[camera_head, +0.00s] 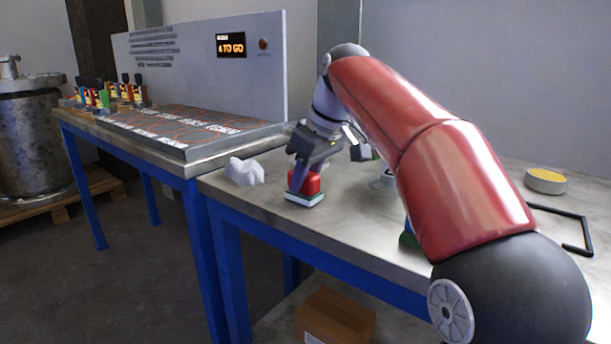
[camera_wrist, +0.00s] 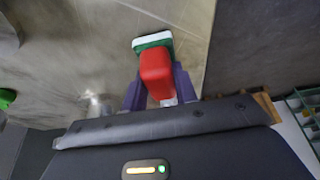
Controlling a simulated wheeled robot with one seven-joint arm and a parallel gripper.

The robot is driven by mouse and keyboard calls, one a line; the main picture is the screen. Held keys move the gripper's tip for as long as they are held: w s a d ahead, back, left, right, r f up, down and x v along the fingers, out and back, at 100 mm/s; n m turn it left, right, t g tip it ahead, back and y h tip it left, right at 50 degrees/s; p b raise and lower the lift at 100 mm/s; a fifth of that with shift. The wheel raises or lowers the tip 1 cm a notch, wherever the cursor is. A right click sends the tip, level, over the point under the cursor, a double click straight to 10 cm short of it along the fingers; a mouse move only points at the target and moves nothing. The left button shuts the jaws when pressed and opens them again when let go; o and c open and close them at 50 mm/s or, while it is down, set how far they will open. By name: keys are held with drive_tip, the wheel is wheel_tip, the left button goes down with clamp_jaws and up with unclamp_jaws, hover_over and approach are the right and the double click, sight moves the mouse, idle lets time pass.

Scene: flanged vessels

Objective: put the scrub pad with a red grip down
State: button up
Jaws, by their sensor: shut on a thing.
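The scrub pad (camera_head: 305,198) has a red grip (camera_head: 310,184) on top and a pale and green pad below. It is at the front edge of the metal table (camera_head: 262,206), left of my arm. My gripper (camera_head: 299,178) is shut on the red grip from above. In the wrist view my gripper (camera_wrist: 158,97) has a purple finger on each side of the red grip (camera_wrist: 156,72), with the green and white pad (camera_wrist: 153,41) beyond it. The pad is at or just above the tabletop; I cannot tell whether it touches.
A crumpled grey-white rag (camera_head: 244,171) lies left of the pad. A panel with a display (camera_head: 231,45) stands behind the left table. A cardboard box (camera_head: 334,318) is below.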

drive_tip(key=o, duration=1.1)
drive_tip(key=shift+f, duration=0.1)
drive_tip(key=shift+c, duration=0.2)
drive_tip(key=shift+f, duration=0.1)
drive_tip(key=p+v, duration=0.1)
drive_tip(key=v, duration=0.7)
drive_tip(key=shift+a+p, duration=0.2)
drive_tip(key=shift+p, duration=0.15)
drive_tip(key=shift+s, duration=0.2)
